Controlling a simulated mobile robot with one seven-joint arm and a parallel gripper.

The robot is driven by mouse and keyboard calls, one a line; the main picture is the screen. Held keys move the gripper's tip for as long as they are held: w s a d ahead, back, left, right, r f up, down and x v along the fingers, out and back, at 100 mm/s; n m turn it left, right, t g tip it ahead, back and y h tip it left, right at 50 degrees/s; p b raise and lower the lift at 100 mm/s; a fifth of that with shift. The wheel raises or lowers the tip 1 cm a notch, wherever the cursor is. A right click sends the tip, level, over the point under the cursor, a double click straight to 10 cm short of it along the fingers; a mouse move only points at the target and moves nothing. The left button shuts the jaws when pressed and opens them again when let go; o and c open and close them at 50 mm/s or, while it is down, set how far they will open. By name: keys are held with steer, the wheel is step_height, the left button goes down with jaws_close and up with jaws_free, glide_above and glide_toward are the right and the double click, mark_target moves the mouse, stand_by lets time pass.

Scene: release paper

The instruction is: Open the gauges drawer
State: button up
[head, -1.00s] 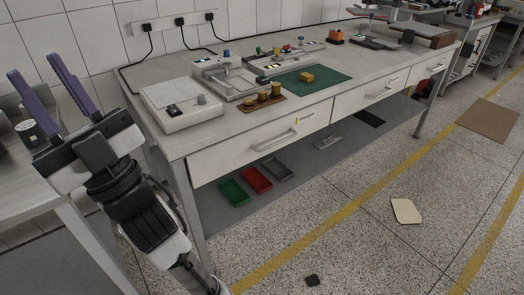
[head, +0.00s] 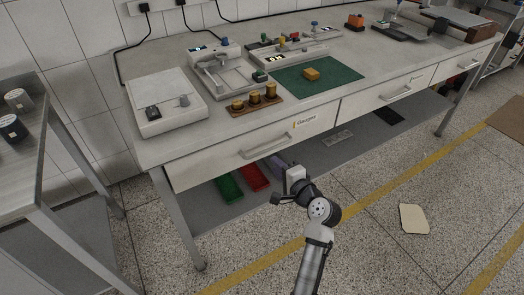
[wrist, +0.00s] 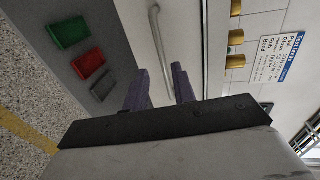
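The left drawer (head: 220,160) of the workbench is shut, its pale front flush with the bench. It carries a small label (head: 306,120), too small to read surely, and a metal bar handle (head: 266,147). My gripper (head: 276,164) is just below and in front of this handle, its purple fingers partly hidden by my wrist. In the wrist view my gripper (wrist: 161,72) is open, with a gap between the fingers. The handle (wrist: 156,35) runs toward that gap; whether it lies between the fingers in depth I cannot tell. No grip on it shows.
Green (head: 229,187) and red (head: 254,177) trays lie on the lower shelf under the drawer. A wooden block with brass weights (head: 255,104), a scale (head: 165,105) and a green mat (head: 318,80) are on the benchtop. Another drawer (head: 385,97) is to the right. The floor in front is mostly clear.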

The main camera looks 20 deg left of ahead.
mark_target(262, 152)
steer(key=p+x, duration=0.1)
steer(key=x, duration=0.9)
steer(key=shift+r, duration=0.1)
jaws_close()
